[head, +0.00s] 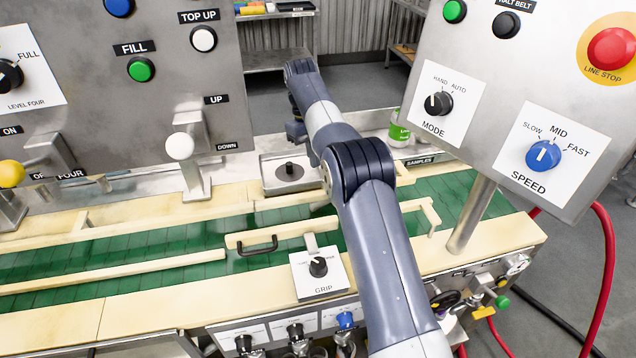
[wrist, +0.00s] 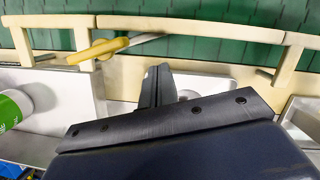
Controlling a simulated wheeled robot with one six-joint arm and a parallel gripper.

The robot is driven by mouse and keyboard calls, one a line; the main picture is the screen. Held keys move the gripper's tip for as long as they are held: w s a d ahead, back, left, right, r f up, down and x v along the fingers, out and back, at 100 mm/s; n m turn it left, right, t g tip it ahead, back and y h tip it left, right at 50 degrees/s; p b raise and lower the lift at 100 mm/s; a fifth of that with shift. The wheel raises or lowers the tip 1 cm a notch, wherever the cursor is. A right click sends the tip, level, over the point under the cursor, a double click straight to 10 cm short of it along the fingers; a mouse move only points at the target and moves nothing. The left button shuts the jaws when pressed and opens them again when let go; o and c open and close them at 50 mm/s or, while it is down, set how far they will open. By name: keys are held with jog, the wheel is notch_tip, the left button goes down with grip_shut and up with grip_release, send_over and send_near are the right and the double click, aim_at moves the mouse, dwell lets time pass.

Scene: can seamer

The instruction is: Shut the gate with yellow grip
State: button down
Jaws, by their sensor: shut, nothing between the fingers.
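The yellow grip (wrist: 97,50) shows in the wrist view, upper left, as a short yellow bar on a thin pale rod. It lies beside the cream rail (wrist: 190,23) at the edge of the green belt. I cannot tell how far its gate stands open. In the head view I cannot make this grip out; my arm covers part of that area. My gripper (wrist: 158,75) is shut and empty, its black fingers below and right of the yellow grip, apart from it. In the head view the fingers are not clearly seen behind the line.
A bar with a black handle (head: 258,248) crosses the near side of the green belt (head: 130,255). A small tray with a black knob (head: 290,171) lies left of my arm. A green-labelled bottle (head: 398,130) stands right of it, also in the wrist view (wrist: 12,108).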

jog(key=shift+x, duration=4.4)
jog(key=shift+s+d, duration=0.1)
jog(key=shift+s, duration=0.3)
